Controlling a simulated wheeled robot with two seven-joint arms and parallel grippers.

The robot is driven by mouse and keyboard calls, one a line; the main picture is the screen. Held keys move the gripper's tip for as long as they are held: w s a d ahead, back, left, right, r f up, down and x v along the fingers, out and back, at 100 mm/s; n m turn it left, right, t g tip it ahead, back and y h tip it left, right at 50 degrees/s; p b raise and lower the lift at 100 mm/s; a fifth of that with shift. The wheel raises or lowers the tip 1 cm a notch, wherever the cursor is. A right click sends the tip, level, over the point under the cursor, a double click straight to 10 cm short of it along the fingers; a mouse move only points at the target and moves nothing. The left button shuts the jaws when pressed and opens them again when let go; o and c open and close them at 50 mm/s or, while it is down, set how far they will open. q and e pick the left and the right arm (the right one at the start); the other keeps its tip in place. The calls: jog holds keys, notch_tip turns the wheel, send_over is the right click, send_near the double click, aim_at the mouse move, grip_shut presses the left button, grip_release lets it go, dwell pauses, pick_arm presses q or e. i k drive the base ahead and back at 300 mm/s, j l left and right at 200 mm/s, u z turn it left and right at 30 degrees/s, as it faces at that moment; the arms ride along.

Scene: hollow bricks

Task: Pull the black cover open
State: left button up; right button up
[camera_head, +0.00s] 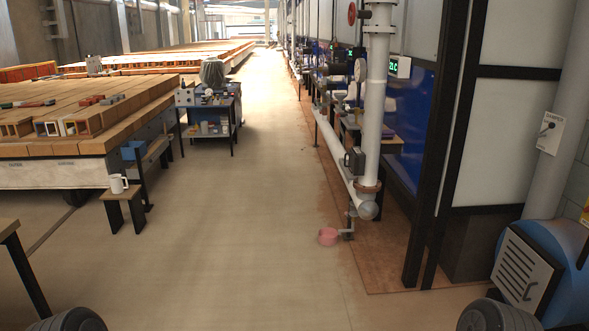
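A blue rounded machine (570,241) stands at the lower right edge of the view. I cannot tell for sure whether this panel is the black cover. Neither of my grippers is in view. Dark rounded parts at the bottom left and bottom right look like parts of my own body, and the right one is near the panel's lower left.
Black posts (440,150) stand left of the blue machine. A white mug (118,183) sits on a stool (124,205) near the brick-laden platform (60,175). The middle floor (235,240) is clear.

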aim_at(352, 155)
jog(key=i, duration=1.2)
jog(key=i+j+z, duration=0.1)
jog(key=i, duration=1.05)
jog(key=i+j+z, duration=0.1)
jog(key=i+z, duration=0.3)
jog(key=i+j+z, duration=0.35)
jog(key=i, duration=0.2)
jog(key=i+j+z, duration=0.8)
